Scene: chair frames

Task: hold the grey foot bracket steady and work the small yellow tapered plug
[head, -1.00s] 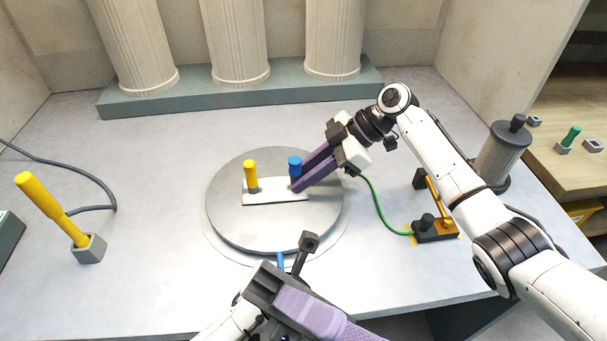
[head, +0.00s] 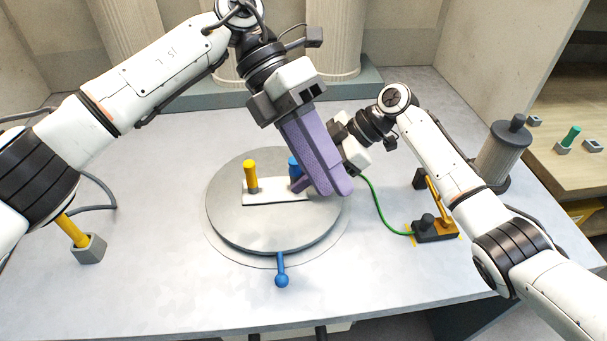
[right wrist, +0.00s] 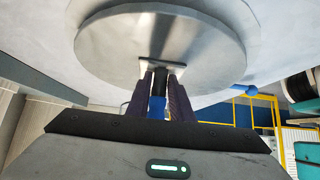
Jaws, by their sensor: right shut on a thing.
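The small yellow plug (head: 250,174) stands upright on a pale grey plate (head: 262,198), which I take for the foot bracket. The plate lies on a round grey turntable (head: 240,232). A blue plug (head: 293,166) stands at the plate's right end, partly covered. My right gripper (head: 298,186) is shut on this blue plug; the right wrist view shows blue (right wrist: 156,106) between its fingers. My left gripper (head: 340,191) is over the turntable's right side, in front of the right gripper's fingers, apart from the yellow plug. Whether its fingers are closed is unclear.
A blue ball-ended handle (head: 281,272) sticks out at the turntable's front. A larger yellow-handled piece (head: 72,230) stands in a grey block (head: 90,249) at left, behind my left arm. A green cable (head: 378,205) runs to a black device (head: 434,232) at right. The front table is clear.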

